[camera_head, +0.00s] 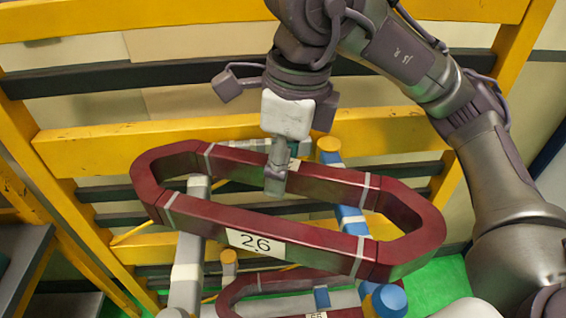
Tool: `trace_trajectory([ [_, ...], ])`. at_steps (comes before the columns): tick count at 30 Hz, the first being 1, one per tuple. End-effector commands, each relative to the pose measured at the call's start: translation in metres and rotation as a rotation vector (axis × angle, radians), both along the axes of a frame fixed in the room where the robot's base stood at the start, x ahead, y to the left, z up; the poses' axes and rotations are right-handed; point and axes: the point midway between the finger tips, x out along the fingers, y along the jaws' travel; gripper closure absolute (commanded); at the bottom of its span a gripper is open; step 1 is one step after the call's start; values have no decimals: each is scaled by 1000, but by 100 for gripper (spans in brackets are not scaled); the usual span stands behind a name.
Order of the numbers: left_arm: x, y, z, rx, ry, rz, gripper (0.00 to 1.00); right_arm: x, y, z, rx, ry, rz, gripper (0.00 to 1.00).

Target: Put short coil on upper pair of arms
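A dark red coil (310,238), a long six-sided ring with light bands and a "26" label, is held roughly level in mid-view. My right gripper (276,180) comes down from above, its fingers closed on the coil's far long side. A pale grey arm (187,270) rises below the coil's left part, and its top shows through the opening. A blue arm part (350,220) shows through the opening at right. I cannot tell whether the coil is around these arms or above them. My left gripper is not in view.
A second dark red coil (236,290) sits lower, partly hidden and cut by the bottom edge. A blue-capped post (388,300) is at its right, and a yellow-capped post (328,146) stands behind the upper coil. A yellow frame (100,147) with dark bars stands behind.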

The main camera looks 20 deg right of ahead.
Motion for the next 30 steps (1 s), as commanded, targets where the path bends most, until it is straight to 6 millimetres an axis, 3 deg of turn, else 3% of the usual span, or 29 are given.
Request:
trace_trajectory([
  [11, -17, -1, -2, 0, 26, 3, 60, 0, -1, 7, 0, -3, 0, 47],
  [24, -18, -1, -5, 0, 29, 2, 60, -6, -8, 88, 1, -5, -2, 47],
  [30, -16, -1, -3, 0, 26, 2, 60, -8, -11, 113, 0, -3, 0, 47],
])
